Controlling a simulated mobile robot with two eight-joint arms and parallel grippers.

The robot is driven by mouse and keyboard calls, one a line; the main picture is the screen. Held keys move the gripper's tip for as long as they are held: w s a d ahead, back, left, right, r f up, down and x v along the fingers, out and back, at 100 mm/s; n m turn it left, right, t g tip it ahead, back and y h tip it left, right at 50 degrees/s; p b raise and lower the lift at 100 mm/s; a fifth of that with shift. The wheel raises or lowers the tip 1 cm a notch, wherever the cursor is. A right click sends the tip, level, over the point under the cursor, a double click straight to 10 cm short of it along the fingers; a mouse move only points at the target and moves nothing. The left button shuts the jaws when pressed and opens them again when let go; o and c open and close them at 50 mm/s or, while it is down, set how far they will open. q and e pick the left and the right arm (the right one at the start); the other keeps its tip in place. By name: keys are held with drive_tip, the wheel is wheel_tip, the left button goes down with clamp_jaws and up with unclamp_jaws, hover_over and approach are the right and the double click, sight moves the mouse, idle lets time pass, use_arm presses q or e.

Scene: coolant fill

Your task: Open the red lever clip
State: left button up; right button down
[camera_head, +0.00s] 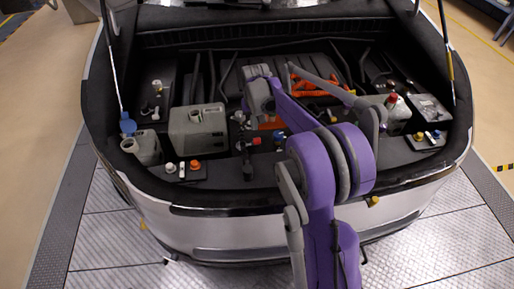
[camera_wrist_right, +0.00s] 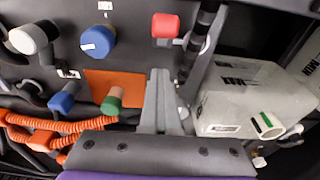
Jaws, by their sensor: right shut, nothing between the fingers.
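The red clip (camera_head: 256,141) sits near the front middle of the engine bay, left of a blue-ended connector (camera_head: 279,139). In the right wrist view the red clip (camera_wrist_right: 165,25) is at the top, beside a dark hose with a light band. My right gripper (camera_wrist_right: 160,76) is shut and empty there, its grey fingers pointing toward the clip but apart from it. In the head view my right arm reaches in over the bay, with the gripper (camera_head: 250,108) above and behind the clip; its fingertips are hard to make out. My left gripper is not in view.
A grey reservoir (camera_head: 197,131) stands left of the clip. An orange plate (camera_wrist_right: 118,84), blue and green caps and orange corrugated hoses (camera_wrist_right: 65,123) lie close to the gripper. A red-capped tank (camera_head: 393,112) is on the right. The car's front rim (camera_head: 240,211) borders the bay.

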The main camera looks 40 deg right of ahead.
drive_tip(key=shift+w+d+r, duration=0.1)
idle(0.3)
drive_tip(key=shift+w+d+r, duration=0.25)
drive_tip(key=shift+w+d, duration=0.05)
drive_tip(key=shift+w, duration=0.25)
drive_tip(key=c, duration=1.5)
unclamp_jaws()
drive_tip(key=o, duration=0.4)
wheel_tip(320, 180, up, 11)
drive_tip(key=s, duration=0.2)
drive_tip(key=s+a+f+n+t, duration=0.2)
drive_tip(key=s+a+n, duration=0.1)
drive_tip(key=s+a, duration=1.05)
drive_tip(key=s+a+f+n, duration=0.1)
drive_tip(key=s+a+f, duration=0.1)
drive_tip(key=s+a, duration=0.1)
drive_tip(key=s+a+f+n+t, duration=0.1)
drive_tip(key=s+a+f, duration=0.2)
drive_tip(key=s+a+f+p, duration=0.1)
drive_tip(key=s+a+f, duration=0.2)
drive_tip(key=s, duration=0.1)
drive_tip(key=shift+s+a+f+n+t+y, duration=0.1)
drive_tip(key=shift+a+n+t+y, duration=0.1)
drive_tip(key=shift+n+t+y, duration=0.2)
